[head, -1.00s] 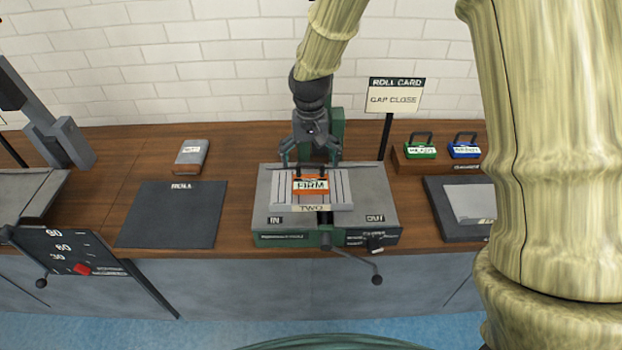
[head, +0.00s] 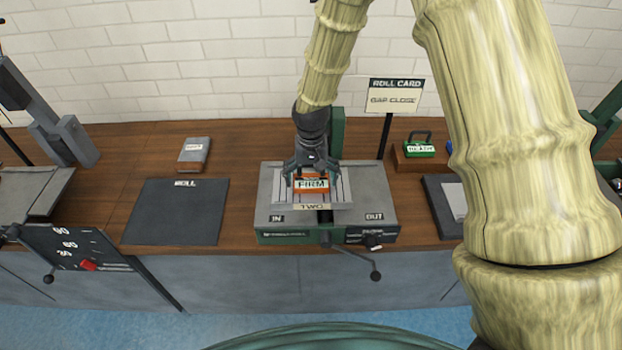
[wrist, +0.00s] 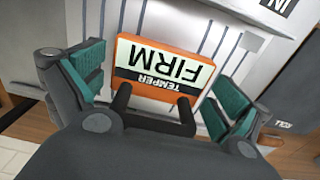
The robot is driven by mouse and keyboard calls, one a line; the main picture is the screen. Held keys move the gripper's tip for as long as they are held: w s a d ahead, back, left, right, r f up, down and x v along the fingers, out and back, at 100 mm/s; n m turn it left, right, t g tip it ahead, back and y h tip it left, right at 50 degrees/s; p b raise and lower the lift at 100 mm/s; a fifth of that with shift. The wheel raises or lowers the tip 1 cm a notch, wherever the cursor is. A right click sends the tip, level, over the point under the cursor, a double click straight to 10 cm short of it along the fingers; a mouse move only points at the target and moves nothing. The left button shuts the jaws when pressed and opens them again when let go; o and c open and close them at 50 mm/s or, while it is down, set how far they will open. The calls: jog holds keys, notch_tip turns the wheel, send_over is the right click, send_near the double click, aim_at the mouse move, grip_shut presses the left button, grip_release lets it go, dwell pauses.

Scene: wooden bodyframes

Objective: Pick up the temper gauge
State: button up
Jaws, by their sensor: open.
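The temper gauge (head: 312,184) is an orange block with a white label reading "FIRM". It lies on the grey slotted bed of the machine marked "TWO" (head: 270,207). In the wrist view the gauge (wrist: 163,65) shows "TEMPER FIRM" upside down, with a dark handle on the side toward my wrist. My gripper (head: 312,172) is right over the gauge. In the wrist view its teal-padded fingers (wrist: 160,90) are open, one on each side of the gauge, with a gap visible on both sides. Whether the fingertips touch the bed cannot be told.
A "ROLL CARD" sign (head: 394,97) stands on a post behind the machine at right. A green handled block (head: 420,146) sits on a wooden rack. A dark "ROLL" mat (head: 175,215) and a grey-topped block (head: 194,154) lie to the left. A crank (head: 375,275) sticks out in front.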

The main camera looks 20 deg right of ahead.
jog(key=shift+f, duration=0.1)
jog(key=c, duration=1.1)
jog(key=shift+o, duration=0.2)
